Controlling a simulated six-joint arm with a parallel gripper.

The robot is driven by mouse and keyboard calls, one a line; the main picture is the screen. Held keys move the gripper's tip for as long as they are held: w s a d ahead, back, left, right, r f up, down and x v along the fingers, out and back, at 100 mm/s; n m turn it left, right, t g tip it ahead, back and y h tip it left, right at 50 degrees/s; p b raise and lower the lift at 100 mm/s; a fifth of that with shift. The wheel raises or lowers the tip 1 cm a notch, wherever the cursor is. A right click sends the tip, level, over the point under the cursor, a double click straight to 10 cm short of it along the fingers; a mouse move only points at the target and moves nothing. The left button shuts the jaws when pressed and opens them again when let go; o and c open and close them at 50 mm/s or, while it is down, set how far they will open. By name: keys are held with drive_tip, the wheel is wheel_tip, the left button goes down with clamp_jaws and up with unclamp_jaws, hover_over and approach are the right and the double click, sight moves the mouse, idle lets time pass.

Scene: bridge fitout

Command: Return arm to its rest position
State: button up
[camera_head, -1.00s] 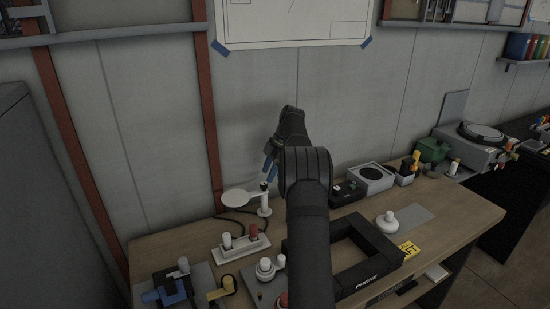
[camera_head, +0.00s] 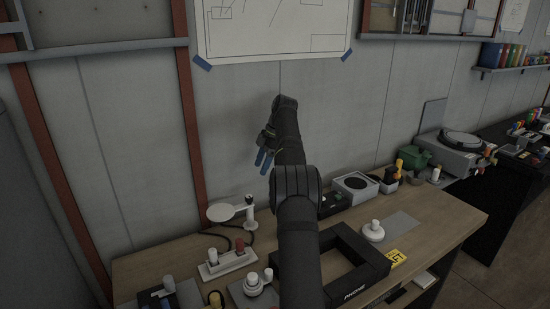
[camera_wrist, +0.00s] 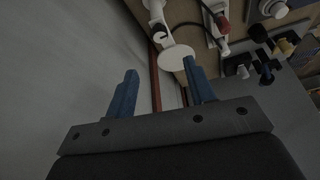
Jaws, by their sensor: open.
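My gripper (camera_head: 264,160) is raised above the back of the wooden workbench (camera_head: 440,228), close to the grey wall, with its blue fingers pointing down. In the wrist view the two blue fingers (camera_wrist: 160,92) stand apart with nothing between them. Below it is a white round plate on a stand (camera_head: 221,212), which also shows beyond the fingers in the wrist view (camera_wrist: 176,58). My arm crosses the middle of the head view and hides part of the bench.
A black frame (camera_head: 372,262) lies on the bench, with a white knobbed disc (camera_head: 373,231) beside it. A white base with a red knob (camera_head: 226,262) is at the left. A grey box with a round black top (camera_head: 355,187) stands at the back. Air around the gripper is clear.

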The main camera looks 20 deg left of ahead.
sight(249, 196)
drive_tip(key=shift+f, duration=0.1)
drive_tip(key=x, duration=1.2)
drive_tip(key=shift+d, duration=0.1)
